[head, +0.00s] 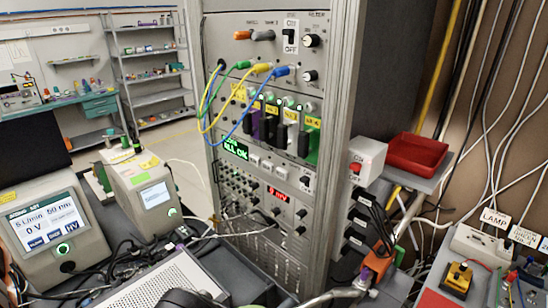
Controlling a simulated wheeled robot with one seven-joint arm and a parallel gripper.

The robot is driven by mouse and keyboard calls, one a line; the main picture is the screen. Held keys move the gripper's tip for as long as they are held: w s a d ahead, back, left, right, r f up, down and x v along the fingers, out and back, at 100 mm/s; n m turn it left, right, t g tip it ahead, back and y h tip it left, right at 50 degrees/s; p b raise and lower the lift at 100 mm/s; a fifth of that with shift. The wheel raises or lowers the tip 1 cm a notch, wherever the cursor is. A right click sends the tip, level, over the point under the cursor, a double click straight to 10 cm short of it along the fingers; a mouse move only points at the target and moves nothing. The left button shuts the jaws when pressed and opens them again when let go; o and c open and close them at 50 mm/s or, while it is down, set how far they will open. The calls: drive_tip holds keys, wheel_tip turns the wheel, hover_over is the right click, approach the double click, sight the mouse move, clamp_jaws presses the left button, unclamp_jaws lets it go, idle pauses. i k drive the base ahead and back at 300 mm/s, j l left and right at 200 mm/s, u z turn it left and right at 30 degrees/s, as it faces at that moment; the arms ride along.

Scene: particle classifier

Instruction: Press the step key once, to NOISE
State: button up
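I cannot make out a key labelled step or the word NOISE anywhere in the head view. The grey instrument (22,252) at the left has a lit screen (45,225) reading about 5 L/min, 50 nm and 0 V, with small blue fields along its bottom. A round green-lit button (63,249) sits below that screen. A second grey box (135,177) beside it has a smaller pale screen (154,195) and a green-lit button (172,212). The rack (262,75) has a green "ALL OK" display (235,149) and a red display (278,193). My gripper is not in view.
Yellow, green and blue cables (232,105) loop across the rack front. A perforated metal box (160,284) lies at the bottom, among black cables. A red tray (416,152) and a box with a red button (366,160) stand right of the rack. Loose wires crowd the right wall.

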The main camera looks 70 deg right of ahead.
sight(255, 160)
drive_tip(key=z, duration=2.2)
